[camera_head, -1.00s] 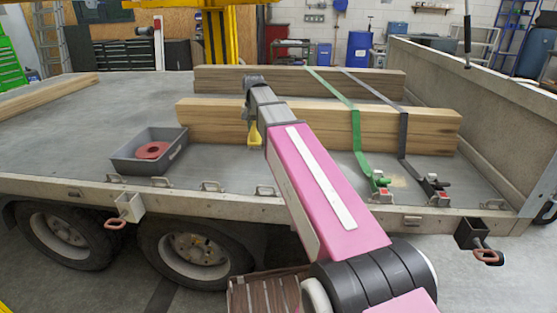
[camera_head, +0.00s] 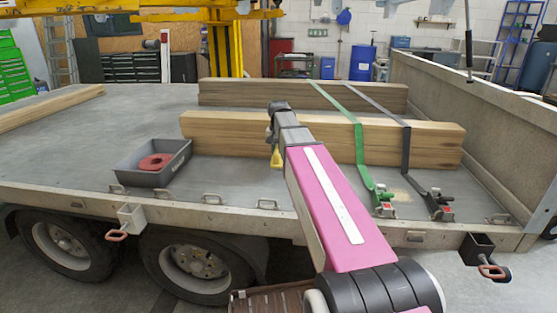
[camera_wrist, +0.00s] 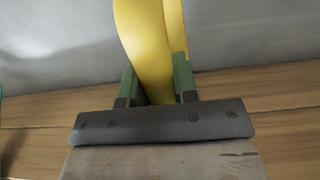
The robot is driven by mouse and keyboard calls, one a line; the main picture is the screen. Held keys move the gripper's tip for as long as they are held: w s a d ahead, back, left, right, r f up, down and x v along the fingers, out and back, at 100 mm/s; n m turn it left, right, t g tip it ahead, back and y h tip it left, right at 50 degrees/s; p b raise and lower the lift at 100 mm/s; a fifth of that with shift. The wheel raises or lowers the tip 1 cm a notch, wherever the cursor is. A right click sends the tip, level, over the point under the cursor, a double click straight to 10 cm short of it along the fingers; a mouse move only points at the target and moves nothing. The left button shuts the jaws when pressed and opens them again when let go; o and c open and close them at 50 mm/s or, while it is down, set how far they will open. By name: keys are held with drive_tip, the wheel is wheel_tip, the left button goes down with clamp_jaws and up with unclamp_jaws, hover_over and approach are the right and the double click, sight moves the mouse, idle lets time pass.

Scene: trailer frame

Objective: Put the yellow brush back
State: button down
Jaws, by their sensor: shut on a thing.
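My gripper (camera_head: 275,140) is over the trailer bed, in front of the near wooden beam (camera_head: 220,132). In the wrist view its green fingers (camera_wrist: 157,82) are closed on both sides of the yellow brush (camera_wrist: 150,30). In the head view the brush (camera_head: 276,158) hangs below my gripper, small and partly hidden by the arm. I cannot make out its bristles. A grey open bin (camera_head: 128,170) stands on the bed to the left, with a red ring-shaped roll (camera_head: 154,162) inside.
A green strap (camera_head: 361,150) and a dark strap (camera_head: 407,150) cross the beams to ratchets on the right. A side wall (camera_head: 470,105) bounds the bed at right. Bare bed (camera_head: 110,112) lies behind the bin. Lashing rings line the near edge.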

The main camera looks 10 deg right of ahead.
drive_tip(key=shift+f, duration=2)
drive_tip(key=shift+f, duration=0.1)
drive_tip(key=c, duration=0.9)
unclamp_jaws()
wheel_tip(320, 180, up, 12)
drive_tip(key=shift+r, duration=0.15)
